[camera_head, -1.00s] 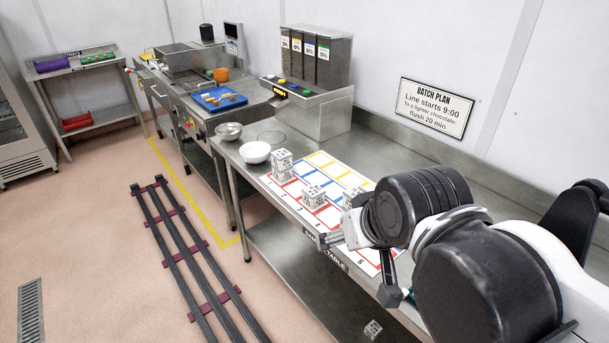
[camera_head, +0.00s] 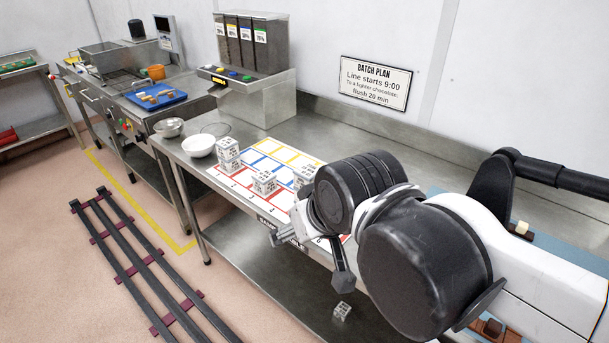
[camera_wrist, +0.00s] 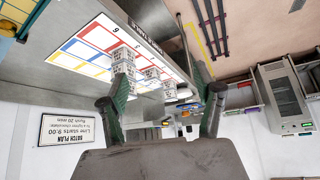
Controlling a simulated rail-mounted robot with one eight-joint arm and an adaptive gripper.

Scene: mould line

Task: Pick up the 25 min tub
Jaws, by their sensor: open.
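Small white tubs with dark printed labels stand on a white mat (camera_head: 222,181) with red, blue and yellow boxes. One tub (camera_head: 264,182) is at the mat's front middle, and another tub (camera_head: 303,176) is partly hidden behind my arm. At the left, a taller tub or stack of two (camera_head: 228,153) stands. A further tub (camera_head: 342,311) lies on the lower shelf. The label times are too small to read, so I cannot tell which is the 25 min tub. My gripper (camera_head: 312,258) is open and empty, in front of the mat's edge. The wrist view shows several tubs (camera_wrist: 150,74) beyond the fingers (camera_wrist: 165,82).
Two bowls stand left of the mat, one metal (camera_head: 169,127), one white (camera_head: 199,146). A dispenser (camera_head: 250,90) stands behind them. A batch plan sign (camera_head: 375,82) hangs on the wall. Dark floor rails (camera_head: 135,260) run in front of the table. The steel tabletop behind the mat is clear.

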